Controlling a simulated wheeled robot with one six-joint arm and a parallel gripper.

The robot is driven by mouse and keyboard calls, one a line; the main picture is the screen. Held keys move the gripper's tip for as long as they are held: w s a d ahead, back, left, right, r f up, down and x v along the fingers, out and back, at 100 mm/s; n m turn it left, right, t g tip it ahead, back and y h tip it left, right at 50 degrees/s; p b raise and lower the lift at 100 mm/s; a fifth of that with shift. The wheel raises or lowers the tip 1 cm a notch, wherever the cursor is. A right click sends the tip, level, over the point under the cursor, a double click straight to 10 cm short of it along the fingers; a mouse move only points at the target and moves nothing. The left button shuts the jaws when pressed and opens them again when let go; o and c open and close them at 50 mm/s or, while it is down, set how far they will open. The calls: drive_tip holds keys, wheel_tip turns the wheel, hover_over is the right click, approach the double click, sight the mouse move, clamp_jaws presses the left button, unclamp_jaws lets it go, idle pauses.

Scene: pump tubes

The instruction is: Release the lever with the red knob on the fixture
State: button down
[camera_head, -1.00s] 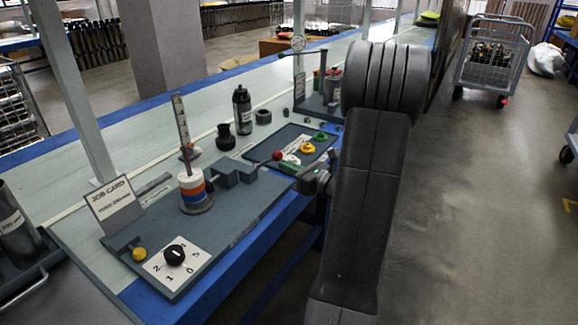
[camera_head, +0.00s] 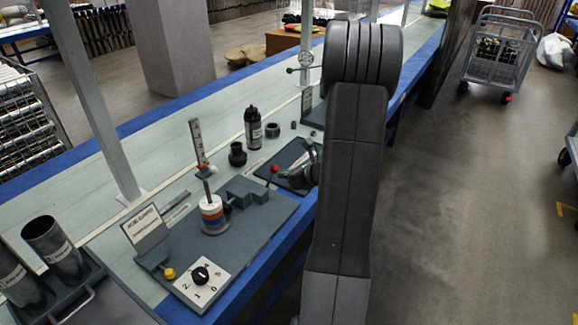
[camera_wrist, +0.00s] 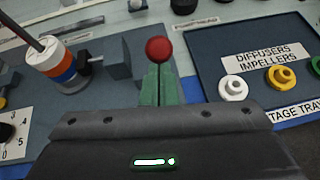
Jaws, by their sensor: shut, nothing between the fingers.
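The red knob (camera_head: 275,169) tops a thin lever at the right end of the fixture, beside its grey stepped block (camera_head: 247,192). In the head view the lever stands fairly steep, tilted slightly right. In the wrist view the red knob (camera_wrist: 158,49) sits just beyond the tips of my gripper (camera_wrist: 158,72). The green fingers are shut and hold nothing; they hide the lever's shaft. I cannot tell whether they touch the knob. In the head view my gripper (camera_head: 303,174) is just right of the knob, partly hidden by my arm.
The fixture plate (camera_head: 240,225) also carries a ringed white, orange and blue stack (camera_head: 213,213), a black dial (camera_head: 201,275) and a yellow knob (camera_head: 169,274). A dark tray (camera_wrist: 225,50) with white and yellow parts lies right of the knob. A black bottle (camera_head: 252,128) stands behind.

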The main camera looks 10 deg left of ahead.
sight(274, 166)
drive_tip(key=shift+w+a+r+g+h+p, duration=0.25)
drive_tip(key=shift+a+r+h+p, duration=0.35)
drive_tip(key=shift+p, duration=1.4)
drive_tip(key=shift+w+a+r+g+h+p, duration=0.15)
drive_tip(key=shift+a+r+g+h+p, duration=0.4)
drive_tip(key=shift+p, duration=1.4)
drive_tip(key=a+p, duration=0.1)
drive_tip(key=p, duration=0.1)
drive_tip(key=h+p, duration=0.1)
drive_tip(key=p, duration=0.2)
drive_tip(key=a+r+h+p, duration=0.1)
drive_tip(key=p, duration=0.1)
drive_tip(key=shift+w+a+p, duration=0.3)
drive_tip(key=shift+w+p, duration=0.05)
drive_tip(key=shift+w, duration=0.05)
drive_tip(key=shift+g+h, duration=0.3)
drive_tip(key=shift+h, duration=0.05)
drive_tip(key=shift+w+a+f+p, duration=0.1)
drive_tip(key=shift+w+a+p, duration=0.15)
drive_tip(key=shift+a+p, duration=0.45)
drive_tip(key=shift+w+a+p, duration=0.25)
drive_tip(key=shift+a+p, duration=0.3)
drive_tip(key=shift+p, duration=0.3)
drive_tip(key=shift+w+a+f+p, duration=0.1)
drive_tip(key=shift+w+a+p, duration=0.15)
drive_tip(key=shift+a+p, duration=0.45)
